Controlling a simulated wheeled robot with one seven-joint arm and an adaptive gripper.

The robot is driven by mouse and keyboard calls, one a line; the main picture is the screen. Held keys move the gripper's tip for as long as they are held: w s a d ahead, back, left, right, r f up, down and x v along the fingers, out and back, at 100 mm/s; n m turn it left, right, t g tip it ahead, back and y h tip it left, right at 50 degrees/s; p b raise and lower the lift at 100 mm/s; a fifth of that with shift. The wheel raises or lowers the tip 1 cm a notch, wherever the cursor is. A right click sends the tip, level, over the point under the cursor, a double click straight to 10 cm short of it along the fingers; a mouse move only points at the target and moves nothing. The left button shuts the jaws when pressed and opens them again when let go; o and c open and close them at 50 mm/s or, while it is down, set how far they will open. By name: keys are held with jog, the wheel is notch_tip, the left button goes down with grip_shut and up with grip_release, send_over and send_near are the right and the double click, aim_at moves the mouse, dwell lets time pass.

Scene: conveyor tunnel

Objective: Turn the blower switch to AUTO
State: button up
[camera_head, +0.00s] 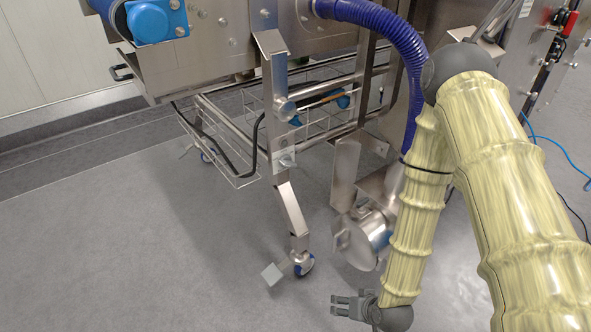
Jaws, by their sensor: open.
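My gripper (342,305) is at the bottom of the head view, low over the grey floor, with its fingers pointing left. It is open and empty, apart from the machine. My arm, in a yellowish sleeve, comes in from the right. I cannot make out a blower switch or an AUTO marking in this view. A steel blower-like drum (362,240) sits low under the machine, partly behind my arm. A blue corrugated hose (385,22) runs down toward it from the machine.
The steel conveyor machine (205,55) stands on legs with a caster (304,264). A wire basket (215,140) hangs below it. A blue motor cover (148,22) is at upper left. A blue cable (555,145) lies at right. Floor at left is clear.

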jog(key=w+a+r+t+y+b, duration=0.2)
jog(key=w+a+r+t+y, duration=0.15)
jog(key=w+r, duration=0.65)
jog(key=n+t+y+b, duration=0.1)
jog(key=t+y+b, duration=0.1)
jog(key=t+y, duration=0.25)
send_near(292, 166)
jog(key=b+x, duration=0.4)
jog(key=x, duration=0.6)
jog(key=shift+w+a, duration=0.2)
jog(key=shift+r, duration=0.1)
jog(key=c, duration=1)
